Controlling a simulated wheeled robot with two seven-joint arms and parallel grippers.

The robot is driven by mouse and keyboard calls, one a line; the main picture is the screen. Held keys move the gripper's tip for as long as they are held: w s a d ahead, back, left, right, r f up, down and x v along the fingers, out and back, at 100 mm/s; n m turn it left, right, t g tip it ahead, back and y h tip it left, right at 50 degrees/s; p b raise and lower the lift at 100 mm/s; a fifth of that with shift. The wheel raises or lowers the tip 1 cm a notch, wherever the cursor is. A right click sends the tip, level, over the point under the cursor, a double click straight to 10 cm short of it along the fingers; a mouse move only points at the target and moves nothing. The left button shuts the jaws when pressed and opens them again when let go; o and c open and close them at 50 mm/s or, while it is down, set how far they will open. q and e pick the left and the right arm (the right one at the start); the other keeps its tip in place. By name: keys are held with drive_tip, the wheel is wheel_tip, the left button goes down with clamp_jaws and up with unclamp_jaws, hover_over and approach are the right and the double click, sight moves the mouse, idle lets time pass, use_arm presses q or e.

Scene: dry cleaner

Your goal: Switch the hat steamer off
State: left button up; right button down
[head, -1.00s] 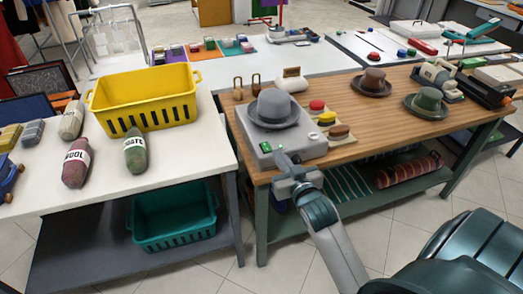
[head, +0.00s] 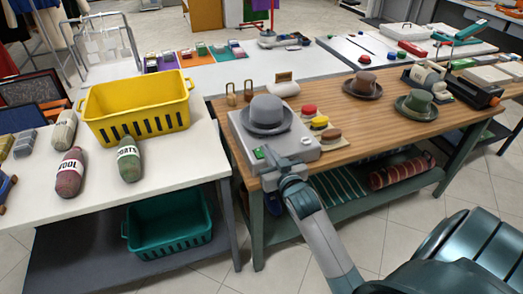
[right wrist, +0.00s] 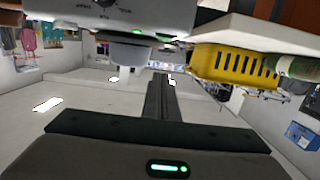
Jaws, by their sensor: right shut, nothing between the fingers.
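The hat steamer (head: 304,154) is a light grey box at the left front corner of the wooden table, with a grey hat (head: 266,114) on top. A small green light or switch (head: 261,153) shows on its front left corner. My right gripper (head: 270,163) is shut and empty, right beside that corner; I cannot tell whether it touches. In the right wrist view the scene appears upside down: the steamer (right wrist: 95,14) with its dial is at the top, and the shut fingers (right wrist: 157,83) point toward the background. My left gripper is out of view.
A brown hat (head: 362,86) and a green hat (head: 414,103) stand farther right on the wooden table (head: 335,112). Red, yellow and brown pads (head: 319,123) lie beside the steamer. A yellow basket (head: 138,108) stands on the white table to the left.

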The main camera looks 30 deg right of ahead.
sight(261, 156)
drive_tip(key=p+x, duration=0.1)
drive_tip(key=x, duration=0.3)
drive_tip(key=shift+w+r, duration=0.1)
drive_tip(key=shift+w, duration=0.3)
drive_tip(key=f, duration=0.3)
drive_tip(key=shift+w+d+f+p, duration=0.1)
drive_tip(key=shift+w+d+p, duration=0.05)
drive_tip(key=shift+w+p, duration=0.2)
drive_tip(key=shift+f, duration=0.6)
drive_tip(key=shift+r+p, duration=0.15)
drive_tip(key=shift+p, duration=0.55)
drive_tip(key=shift+f, duration=0.25)
drive_tip(key=shift+w+r, duration=0.1)
drive_tip(key=shift+r, duration=0.05)
